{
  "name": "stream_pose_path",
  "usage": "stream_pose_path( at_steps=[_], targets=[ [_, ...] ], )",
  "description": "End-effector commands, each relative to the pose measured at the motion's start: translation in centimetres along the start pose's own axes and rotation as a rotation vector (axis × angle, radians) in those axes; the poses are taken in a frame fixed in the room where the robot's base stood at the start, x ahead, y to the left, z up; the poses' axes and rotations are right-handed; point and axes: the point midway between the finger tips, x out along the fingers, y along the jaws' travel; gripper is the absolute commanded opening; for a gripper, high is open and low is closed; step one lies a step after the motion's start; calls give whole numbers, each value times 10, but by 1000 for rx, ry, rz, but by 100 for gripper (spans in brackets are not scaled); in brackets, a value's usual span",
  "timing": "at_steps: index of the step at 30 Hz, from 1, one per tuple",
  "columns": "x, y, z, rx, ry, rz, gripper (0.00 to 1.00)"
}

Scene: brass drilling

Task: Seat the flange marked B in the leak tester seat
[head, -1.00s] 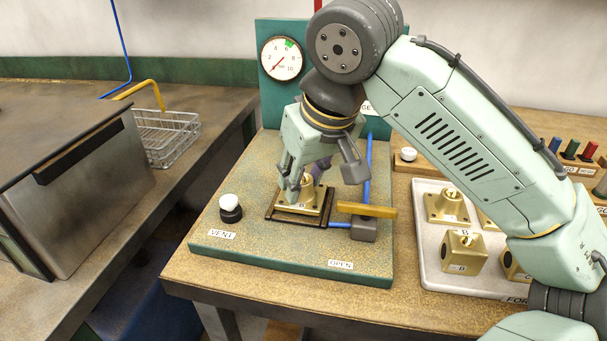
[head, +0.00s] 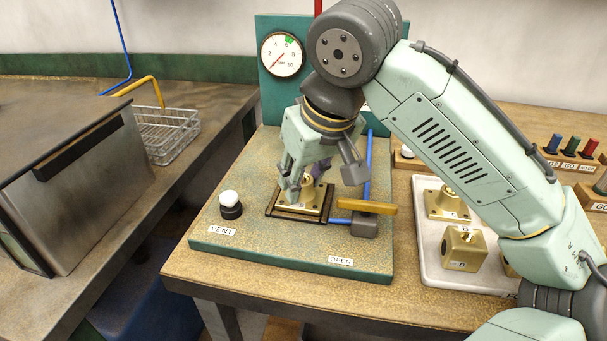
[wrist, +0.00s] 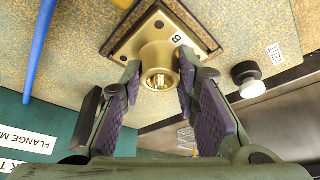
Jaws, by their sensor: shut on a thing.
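The brass flange marked B (head: 312,203) sits at the dark square frame of the leak tester seat (head: 271,212), on the green-edged tester base. In the wrist view the flange (wrist: 159,62) shows its round hub, square plate and B label, with the plate lying within the dark frame (wrist: 203,32). I cannot tell whether it is fully down. My gripper (head: 305,187) is over the seat, pointing down. In the wrist view my gripper (wrist: 159,90) has its purple pads on both sides of the hub, shut on it.
A yellow-handled valve lever (head: 366,207) stands close right of the seat. A white-topped vent button (head: 230,205) is at left. A dial gauge (head: 282,55) is on the back panel. A tray (head: 432,265) with other brass parts lies at right. A wire basket (head: 168,135) is behind left.

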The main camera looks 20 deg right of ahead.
Motion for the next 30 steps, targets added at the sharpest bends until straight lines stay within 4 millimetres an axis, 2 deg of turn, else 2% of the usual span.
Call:
stream_pose_path(
  at_steps=[28, 29, 30],
  targets=[
    [5, -1, 2, 1, 1, -6, 0],
    [5, -1, 2, 1, 1, -6, 29],
    [6, -1, 2, 1, 1, -6, 32]
  ],
)
